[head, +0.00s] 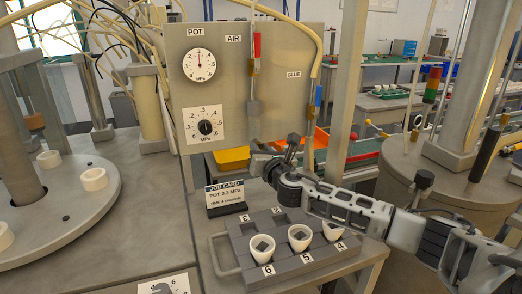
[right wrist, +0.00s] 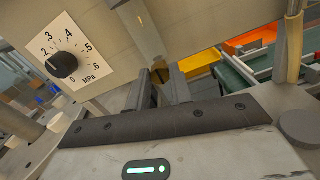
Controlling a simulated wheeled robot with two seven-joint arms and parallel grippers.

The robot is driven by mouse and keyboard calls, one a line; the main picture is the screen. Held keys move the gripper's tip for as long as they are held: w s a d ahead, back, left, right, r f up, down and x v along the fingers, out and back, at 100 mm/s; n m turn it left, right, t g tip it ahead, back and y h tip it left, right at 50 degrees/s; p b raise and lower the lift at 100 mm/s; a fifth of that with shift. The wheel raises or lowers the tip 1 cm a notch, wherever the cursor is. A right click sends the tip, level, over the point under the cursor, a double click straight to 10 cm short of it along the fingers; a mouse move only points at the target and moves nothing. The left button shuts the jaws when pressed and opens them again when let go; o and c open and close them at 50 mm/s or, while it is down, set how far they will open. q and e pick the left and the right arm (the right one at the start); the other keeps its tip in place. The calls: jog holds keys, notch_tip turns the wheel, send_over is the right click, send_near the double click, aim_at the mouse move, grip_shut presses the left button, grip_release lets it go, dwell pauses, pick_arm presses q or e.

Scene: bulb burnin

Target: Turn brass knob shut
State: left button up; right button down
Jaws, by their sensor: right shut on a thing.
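My right gripper (head: 264,164) reaches in from the right to the lower front of the grey panel (head: 290,95), below the AIR line (head: 254,107). In the right wrist view, its two dark fingers (right wrist: 163,88) are close together under a pale vertical strip. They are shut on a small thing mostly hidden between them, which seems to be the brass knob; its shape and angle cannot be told. The round POT gauge (head: 199,65) has its needle pointing about straight up. Below it is a black regulator knob (head: 205,127), also in the right wrist view (right wrist: 62,65). My left gripper is out of view.
A job card (head: 226,198) reads POT 0.3 MPa. A grey tray (head: 318,264) with three white cups stands in front, under my right arm. A turntable (head: 90,215) with white rings is at left, a large pot (head: 415,185) at right. Yellow and orange bins are behind.

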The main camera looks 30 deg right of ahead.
jog(key=shift+f+m, duration=0.1)
jog(key=shift+m, duration=8.9)
jog(key=c, duration=1.3)
grip_release()
jog(key=shift+o, duration=0.2)
